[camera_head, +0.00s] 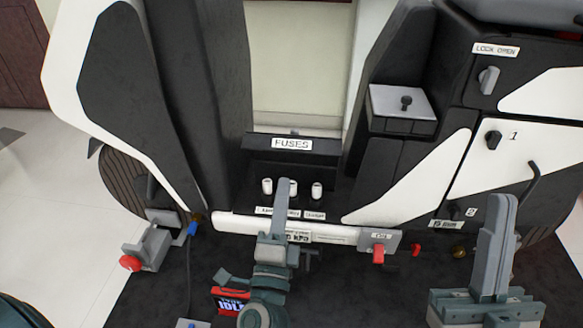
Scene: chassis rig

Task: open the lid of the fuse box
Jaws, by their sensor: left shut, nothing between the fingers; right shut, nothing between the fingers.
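The fuse box is a black housing in the middle, with a white FUSES label (291,144) on its upper panel. Several white fuses show below the label, including a left fuse (267,187) and a right fuse (317,190). I cannot tell whether the labelled panel is the lid itself. My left gripper (284,186) is shut and empty, pointing up in front of the fuses and partly covering the middle one. Contact cannot be told. My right gripper (501,204) is shut and empty, well to the right of the fuse box.
A LOCK OPEN label (496,50) and grey latch (488,80) are at upper right. A red-knobbed clamp (148,250) sits at left. A red part (378,253) lies between the grippers.

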